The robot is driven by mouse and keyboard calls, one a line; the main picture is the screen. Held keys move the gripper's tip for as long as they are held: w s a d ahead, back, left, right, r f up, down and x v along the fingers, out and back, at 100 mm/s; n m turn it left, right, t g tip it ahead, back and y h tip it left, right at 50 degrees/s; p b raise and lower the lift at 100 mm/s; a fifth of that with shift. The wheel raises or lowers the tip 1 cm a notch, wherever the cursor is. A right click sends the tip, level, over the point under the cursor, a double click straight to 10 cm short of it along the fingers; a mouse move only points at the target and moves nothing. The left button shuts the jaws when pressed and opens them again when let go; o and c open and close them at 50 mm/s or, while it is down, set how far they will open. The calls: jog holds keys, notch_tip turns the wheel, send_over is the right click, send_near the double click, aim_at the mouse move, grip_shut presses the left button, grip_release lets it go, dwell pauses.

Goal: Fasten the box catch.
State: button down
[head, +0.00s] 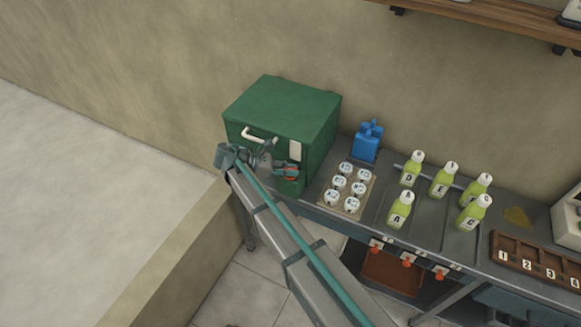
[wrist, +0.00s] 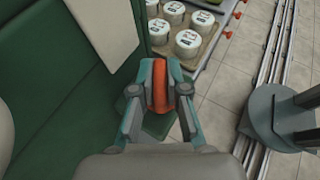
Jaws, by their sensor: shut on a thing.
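The green box (head: 284,112) stands at the left end of the metal bench, against the wall. A white handle (head: 252,134) and a pale plate (head: 295,151) show on its front. The catch (head: 291,171) is a red piece low on the right part of the front. In the wrist view the catch (wrist: 160,86) is an orange-red lever between the two fingers of my gripper (wrist: 160,75). My gripper is shut on it, close in front of the box. The catch's fixing is hidden, so I cannot tell whether it is fastened.
A tray (head: 365,206) of white round jars stands right of the box, near my gripper. A blue container (head: 367,141) is behind it. Green lettered bottles (head: 443,181) stand farther right, before a brown numbered rack (head: 536,262).

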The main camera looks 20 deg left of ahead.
jog(key=shift+a+r+m+g+h+p, duration=0.15)
jog(key=shift+m+g+h+p, duration=0.25)
jog(key=shift+m+g+p, duration=0.4)
jog(key=c, duration=1.2)
grip_release()
jog(key=shift+f, duration=0.2)
